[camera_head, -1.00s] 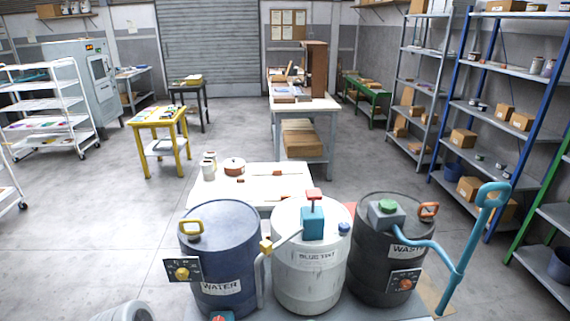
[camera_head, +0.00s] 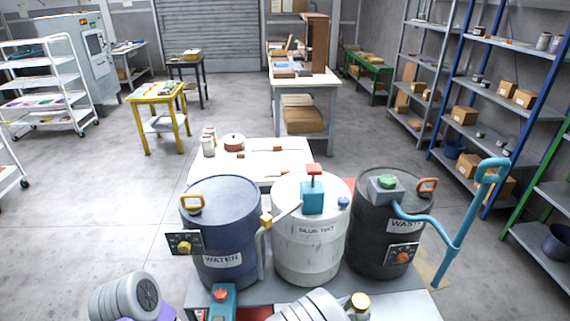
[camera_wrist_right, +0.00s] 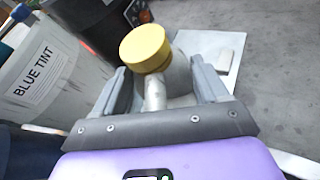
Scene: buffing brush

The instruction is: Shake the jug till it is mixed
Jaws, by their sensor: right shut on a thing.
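The jug is a pale grey vessel (camera_wrist_right: 182,72) with a yellow cap (camera_wrist_right: 147,46) in the right wrist view. My right gripper (camera_wrist_right: 165,85) has one finger on each side of the jug's pale handle and is shut on it. In the head view the jug's gold cap (camera_head: 359,301) shows at the bottom edge, beside my ribbed right arm. The rest of the jug is hidden or out of frame there, and its contents cannot be seen. My left arm is at the bottom left of the head view, with its fingers out of sight.
A blue WATER drum (camera_head: 222,235), a white BLUE TINT drum (camera_head: 310,245) and a dark WASTE drum (camera_head: 385,230) stand in a row close ahead. A teal pump handle (camera_head: 470,215) rises at the right. A white table (camera_head: 262,160) is behind them. Open floor lies left.

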